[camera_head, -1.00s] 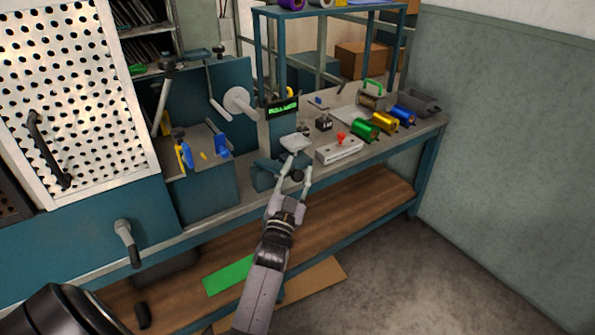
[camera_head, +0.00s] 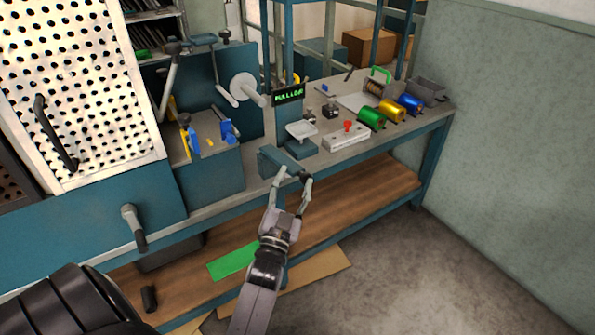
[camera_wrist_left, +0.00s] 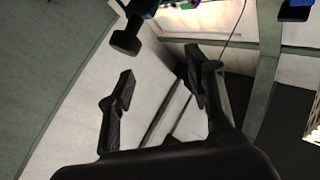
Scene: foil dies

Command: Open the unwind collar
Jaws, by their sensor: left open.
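My left gripper (camera_head: 291,181) is open and empty in the head view, in front of the bench edge. Its fingertips are close to a black knob (camera_head: 305,176) at the front of a teal block (camera_head: 277,161); I cannot tell whether they touch. In the left wrist view the two fingers (camera_wrist_left: 162,78) are apart with nothing between them, and a dark knob (camera_wrist_left: 125,43) is beyond them at upper left. A pale round disc (camera_head: 243,87) on a shaft, beside a crank, may be the unwind collar; I cannot tell its state. My right gripper is not in view.
A display (camera_head: 289,93) with green letters stands behind a small pale tray (camera_head: 301,130). A control box (camera_head: 346,136) with a red knob is to the right. Green, gold and blue foil rolls (camera_head: 391,111) lie farther right. A perforated guard (camera_head: 75,80) rises at left. The floor at right is clear.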

